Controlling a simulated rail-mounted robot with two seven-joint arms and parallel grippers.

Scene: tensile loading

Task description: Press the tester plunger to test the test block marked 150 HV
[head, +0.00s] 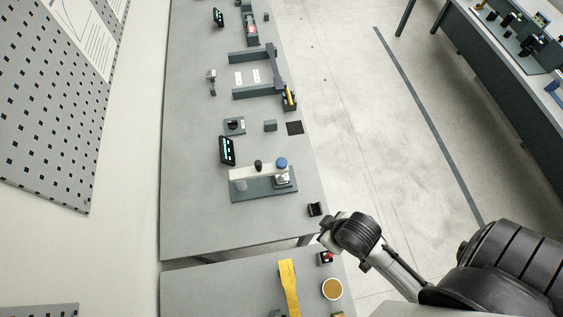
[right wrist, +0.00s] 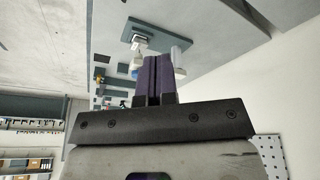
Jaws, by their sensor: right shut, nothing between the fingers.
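The hardness tester stands on a green-grey base plate (head: 262,189) on the long grey bench, with a pale arm (head: 255,173) across its top. Its blue round-capped plunger (head: 282,163) is at the arm's right end; a small silvery part below it may be a test block, but no marking is legible. My right gripper (head: 325,238) is off the bench's right edge, to the lower right of the tester and apart from it. In the right wrist view its dark fingers (right wrist: 154,80) are together and empty, with the tester base (right wrist: 172,38) beyond, partly hidden. My left gripper is not in view.
A dark display (head: 227,151) stands behind the tester. A nearer table holds a yellow strap (head: 289,285) and a round tan-topped container (head: 332,289). Open floor lies right.

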